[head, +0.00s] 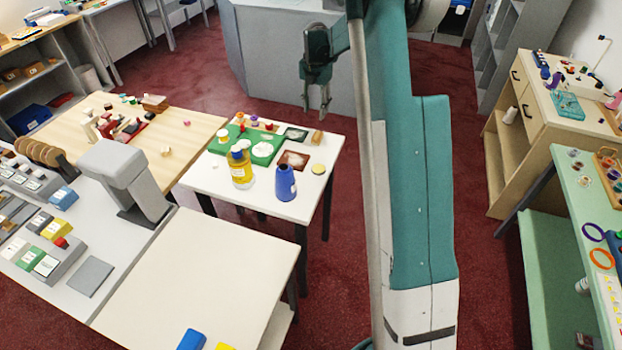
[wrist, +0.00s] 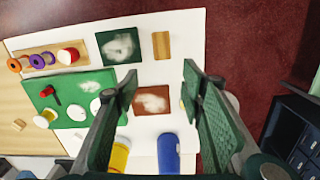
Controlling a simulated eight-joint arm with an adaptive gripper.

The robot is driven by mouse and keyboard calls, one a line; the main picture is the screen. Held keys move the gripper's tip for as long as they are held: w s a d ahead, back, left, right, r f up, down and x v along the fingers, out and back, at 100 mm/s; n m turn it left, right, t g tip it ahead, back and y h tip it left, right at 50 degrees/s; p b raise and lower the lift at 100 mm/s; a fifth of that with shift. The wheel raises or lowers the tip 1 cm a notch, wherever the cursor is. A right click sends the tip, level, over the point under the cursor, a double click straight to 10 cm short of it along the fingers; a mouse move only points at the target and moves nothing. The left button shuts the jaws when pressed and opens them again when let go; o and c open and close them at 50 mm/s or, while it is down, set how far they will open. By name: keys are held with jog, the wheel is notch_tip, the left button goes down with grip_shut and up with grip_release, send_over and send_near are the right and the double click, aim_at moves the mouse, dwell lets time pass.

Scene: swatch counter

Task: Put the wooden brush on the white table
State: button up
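The white table (head: 222,178) stands in the middle of the head view, and its top (wrist: 190,25) fills much of the wrist view. A small wooden block (head: 318,137) lies at its far right corner; it also shows in the wrist view (wrist: 161,45). It may be the wooden brush, but no bristles show. Another brown wooden piece (head: 154,103) lies on the wooden table, too small to identify. My gripper (head: 316,108) hangs in the air beyond the white table's far edge. In the wrist view its fingers (wrist: 160,85) are apart with nothing held between them.
The white table carries a green tray (head: 264,150), two smeared cards, a yellow bottle (head: 241,170), a blue bottle (head: 286,182) and a yellow disc (head: 318,168). A pale, mostly bare table (head: 195,265) is nearer. The wooden table (head: 190,130) adjoins at left.

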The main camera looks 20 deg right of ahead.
jog(key=s+a+r+m+t, duration=0.2)
jog(key=s+a+r+m, duration=0.5)
jog(key=s+r, duration=0.4)
jog(key=s+a+r+m+t, duration=0.1)
jog(key=s+a+r+m, duration=0.5)
jog(key=s+a+r, duration=0.5)
jog(key=s+a+f+m+t, duration=0.1)
jog(key=s+m, duration=0.3)
jog(key=s, duration=0.5)
jog(key=s+a+f+m+t, duration=0.1)
jog(key=s+a+m, duration=0.3)
jog(key=s, duration=0.6)
jog(key=s+a+f+m+t, duration=0.1)
jog(key=s+a+f+m, duration=0.1)
jog(key=s, duration=0.7)
jog(key=f+m, duration=0.1)
jog(key=m, duration=0.1)
jog(key=shift+s+a+m+t, duration=0.2)
jog(key=shift+a+m+t, duration=0.1)
jog(key=shift+a+t, duration=0.1)
jog(key=shift+f, duration=0.1)
notch_tip(320, 180, down, 5)
jog(key=b, duration=0.5)
jog(key=shift+f, duration=0.15)
